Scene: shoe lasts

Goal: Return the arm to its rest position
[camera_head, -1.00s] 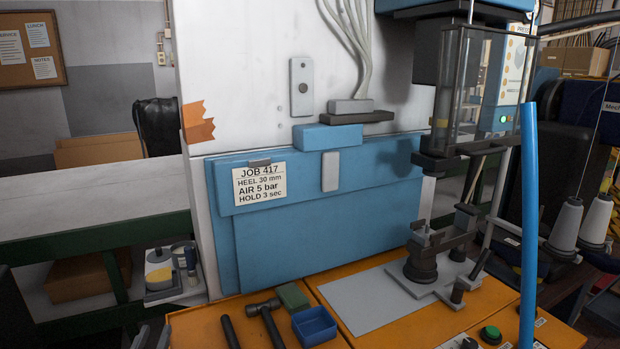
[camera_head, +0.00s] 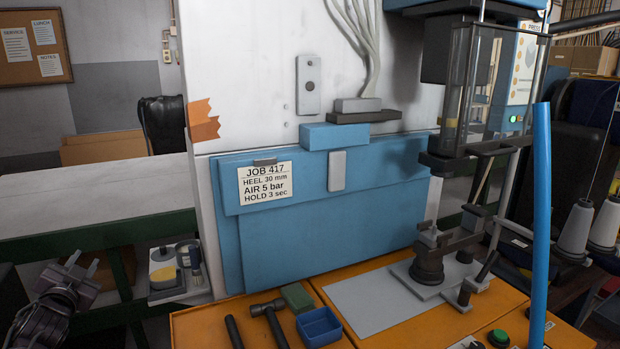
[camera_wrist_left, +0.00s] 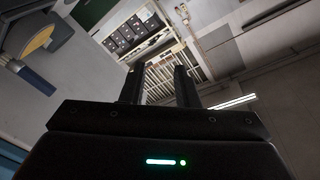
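My left gripper (camera_head: 85,268) shows at the lower left of the head view, left of the machine and in front of the green bench frame. In the left wrist view its two dark fingers (camera_wrist_left: 158,85) stand apart with nothing between them. The fingers point at a far wall with a barred frame. My right gripper is in neither view. The press (camera_head: 465,95) stands at the right, with a dark fixture (camera_head: 428,264) on a grey plate below it. No shoe last can be made out.
The orange worktop (camera_head: 200,322) carries a hammer (camera_head: 268,318), a green block (camera_head: 297,296) and a blue bin (camera_head: 318,327). A blue upright pole (camera_head: 541,220) stands in front at the right. A small tray with a cup and brush (camera_head: 176,275) is near my left gripper.

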